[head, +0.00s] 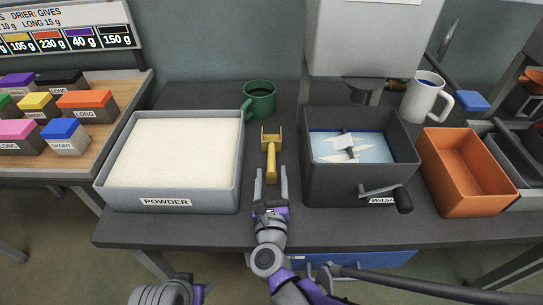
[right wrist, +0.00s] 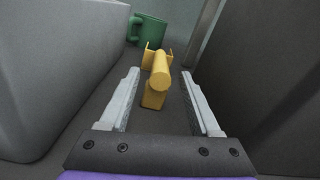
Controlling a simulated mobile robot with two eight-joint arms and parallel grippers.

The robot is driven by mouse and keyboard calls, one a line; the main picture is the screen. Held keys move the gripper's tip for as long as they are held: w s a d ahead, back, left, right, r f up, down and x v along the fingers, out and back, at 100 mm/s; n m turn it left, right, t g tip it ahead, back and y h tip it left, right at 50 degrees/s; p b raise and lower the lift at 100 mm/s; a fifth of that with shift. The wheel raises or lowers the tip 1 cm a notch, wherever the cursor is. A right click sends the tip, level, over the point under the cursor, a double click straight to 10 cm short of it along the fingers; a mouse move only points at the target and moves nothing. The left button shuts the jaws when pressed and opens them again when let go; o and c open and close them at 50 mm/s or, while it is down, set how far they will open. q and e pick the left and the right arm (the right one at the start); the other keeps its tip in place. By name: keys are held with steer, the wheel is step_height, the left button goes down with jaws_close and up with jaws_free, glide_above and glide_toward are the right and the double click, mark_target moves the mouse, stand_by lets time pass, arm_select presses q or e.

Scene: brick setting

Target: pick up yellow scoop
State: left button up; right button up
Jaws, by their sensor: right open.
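The yellow scoop (head: 270,150) lies on the dark table between the powder bin and the wash bin, its head toward the back and its handle toward me. My right gripper (head: 271,183) is open, just in front of the handle's near end. In the right wrist view the scoop (right wrist: 155,88) sits ahead between the open fingers (right wrist: 162,103), with the handle end nearest; I cannot tell whether the fingers reach past it. Neither finger appears to touch it. A grey part of my own body shows at the bottom left of the head view; the left gripper's jaws are not visible.
The grey powder bin (head: 170,205) stands left of the scoop. The dark wash bin (head: 335,190), with a crank handle (head: 385,195), stands right. A green mug (head: 260,99) is behind the scoop. An orange bin (head: 437,180) and a white mug (head: 424,98) are farther right. The gap between the bins is narrow.

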mark_target(272, 162)
steer(key=shift+w, duration=2.65)
jaws_close()
